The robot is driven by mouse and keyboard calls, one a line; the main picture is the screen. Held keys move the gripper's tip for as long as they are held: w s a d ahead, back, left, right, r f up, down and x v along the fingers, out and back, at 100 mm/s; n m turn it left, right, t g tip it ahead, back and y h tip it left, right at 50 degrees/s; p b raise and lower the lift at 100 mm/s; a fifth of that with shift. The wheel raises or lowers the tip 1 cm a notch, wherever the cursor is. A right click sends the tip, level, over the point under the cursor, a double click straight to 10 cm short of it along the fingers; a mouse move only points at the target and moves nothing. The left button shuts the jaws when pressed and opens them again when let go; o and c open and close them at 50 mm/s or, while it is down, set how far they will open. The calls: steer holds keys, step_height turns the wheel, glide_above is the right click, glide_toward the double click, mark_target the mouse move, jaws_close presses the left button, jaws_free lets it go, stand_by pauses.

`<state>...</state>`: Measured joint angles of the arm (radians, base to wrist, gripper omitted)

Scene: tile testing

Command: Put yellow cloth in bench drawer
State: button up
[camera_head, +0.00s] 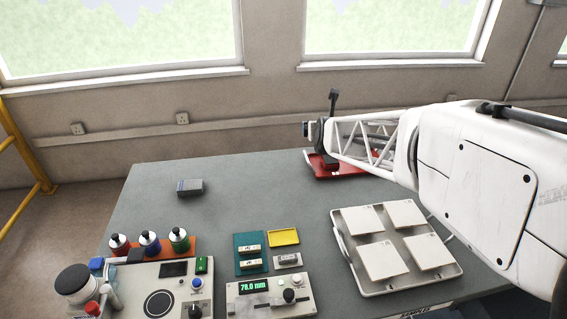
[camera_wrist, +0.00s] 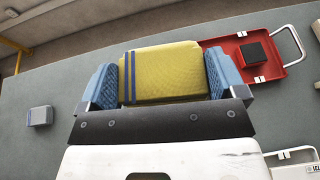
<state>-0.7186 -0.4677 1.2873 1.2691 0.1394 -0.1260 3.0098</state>
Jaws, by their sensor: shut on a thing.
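The yellow cloth (camera_wrist: 165,72), a folded pad with dark blue stripes near its left end, is between the blue fingers of my gripper (camera_wrist: 162,78) in the wrist view. The gripper is shut on it. In the head view my gripper (camera_head: 312,130) is above the back right of the bench, near the red tray, and I cannot make out the cloth there. No bench drawer can be clearly seen; the front of the bench is mostly out of frame.
A red tray (camera_head: 345,172) lies at the back of the grey bench (camera_head: 240,190). A white tray with several tiles (camera_head: 345,240) is at the right. Bottles (camera_head: 150,242), instruments (camera_head: 262,300) and a small yellow tray (camera_head: 284,237) fill the front left. The back left is mostly clear.

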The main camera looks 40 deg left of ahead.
step_height(320, 180, up, 11)
stand_by(1.0)
steer(key=shift+s+f, duration=0.25)
steer(key=shift+s, duration=0.2)
steer(key=s+a+f+n+g+y, duration=0.15)
steer(key=s+n+g, duration=0.45)
steer(key=s, duration=0.6)
steer(key=s+f+n+g+y, duration=0.3)
steer(key=s+n+g, duration=0.25)
steer(key=s, duration=0.65)
steer(key=s+d+r+n+g+h, duration=0.1)
steer(key=s+r+n+g+h, duration=0.2)
steer(key=s, duration=0.5)
steer(key=s+d+r+n+g+h, duration=0.1)
steer(key=s+d+r+n+g, duration=0.1)
steer(key=s+n+g, duration=0.55)
steer(key=f+m, duration=0.1)
steer(key=f, duration=0.7)
steer(key=f+m+t, duration=0.1)
steer(key=f, duration=0.8)
steer(key=s+f+m+t, duration=0.1)
steer(key=f, duration=0.7)
steer(key=shift+a+f, duration=0.2)
steer(key=shift+a, duration=0.05)
